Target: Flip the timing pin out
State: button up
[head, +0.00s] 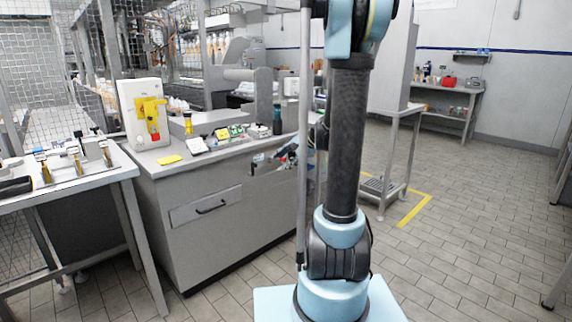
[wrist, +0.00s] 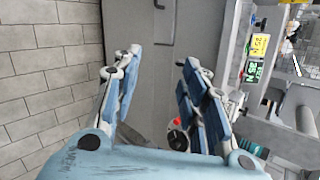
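In the head view a white upright panel (head: 138,108) stands at the left end of a grey bench. It carries a yellow bracket (head: 150,112) with a small red part (head: 155,137) near its lower end. I cannot pick out the timing pin for certain. My gripper (wrist: 153,68) shows only in the wrist view, its two blue-padded fingers spread apart with nothing between the tips.
A side table (head: 75,183) with brass-coloured fittings stands at the left. Tiled floor (head: 480,215) is open at the right, beside a grey stand (head: 393,150).

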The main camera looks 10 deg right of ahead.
jog(key=w+d+f+m+t+y, duration=0.1)
jog(key=w+d+f+m+t, duration=0.15)
jog(key=w, duration=0.55)
jog(key=m+t+y, duration=0.2)
jog(key=m+t, duration=0.4)
jog(key=m, duration=0.6)
send_near(285, 160)
jog(key=x, duration=0.9)
jog(key=shift+w+a, duration=0.1)
jog(key=shift+w, duration=0.1)
jog(key=shift+c, duration=0.6)
